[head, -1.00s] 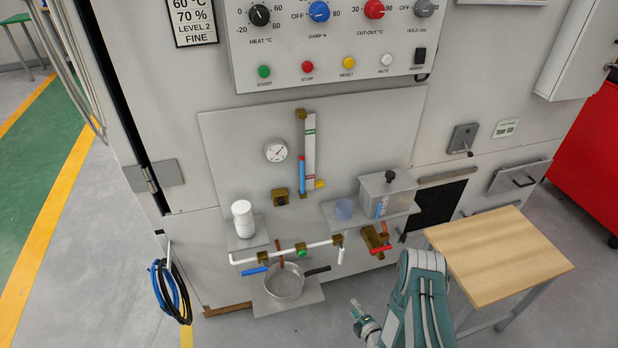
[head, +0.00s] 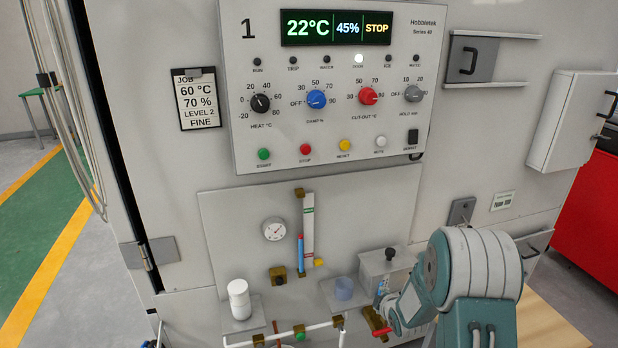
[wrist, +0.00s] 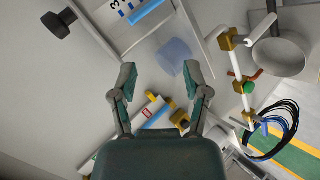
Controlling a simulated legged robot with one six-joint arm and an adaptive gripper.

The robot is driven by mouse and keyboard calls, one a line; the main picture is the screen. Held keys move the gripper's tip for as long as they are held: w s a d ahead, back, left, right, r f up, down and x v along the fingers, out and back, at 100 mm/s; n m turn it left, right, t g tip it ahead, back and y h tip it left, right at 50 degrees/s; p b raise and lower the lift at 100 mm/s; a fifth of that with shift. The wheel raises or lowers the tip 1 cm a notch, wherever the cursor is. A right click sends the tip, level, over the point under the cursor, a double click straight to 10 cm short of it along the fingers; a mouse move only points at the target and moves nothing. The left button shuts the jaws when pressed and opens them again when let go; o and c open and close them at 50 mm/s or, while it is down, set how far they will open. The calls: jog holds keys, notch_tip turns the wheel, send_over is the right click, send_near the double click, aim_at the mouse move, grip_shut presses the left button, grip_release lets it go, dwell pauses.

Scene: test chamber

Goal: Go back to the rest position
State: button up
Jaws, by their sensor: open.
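My gripper (wrist: 160,80) is open in the wrist view, its two fingers spread apart with nothing held between them. In the head view my teal and grey arm rises at the lower right, in front of the machine.
The machine's control panel (head: 325,85) fills the upper middle. A white bottle (head: 239,300) is on the left shelf, above white piping (head: 285,338). A wooden table (head: 545,325) lies behind my arm.

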jog(key=s+r+m+g+h, duration=0.1)
jog(key=s+r+m, duration=0.4)
jog(key=r, duration=0.5)
jog(key=s+r+m+g+h, duration=0.1)
jog(key=s+r+m, duration=0.1)
jog(key=s+r, duration=0.7)
jog(key=s+a+r+m+g, duration=0.1)
jog(key=s+a+r+m, duration=0.1)
jog(key=s, duration=0.9)
jog(key=s+a+r+m+g, duration=0.2)
jog(key=s+r+m, duration=0.3)
jog(key=s, duration=0.6)
notch_tip(320, 180, up, 2)
jog(key=shift+s+a+r+m+y, duration=0.2)
jog(key=shift+a+r+m+y, duration=0.1)
jog(key=shift+a+y, duration=0.15)
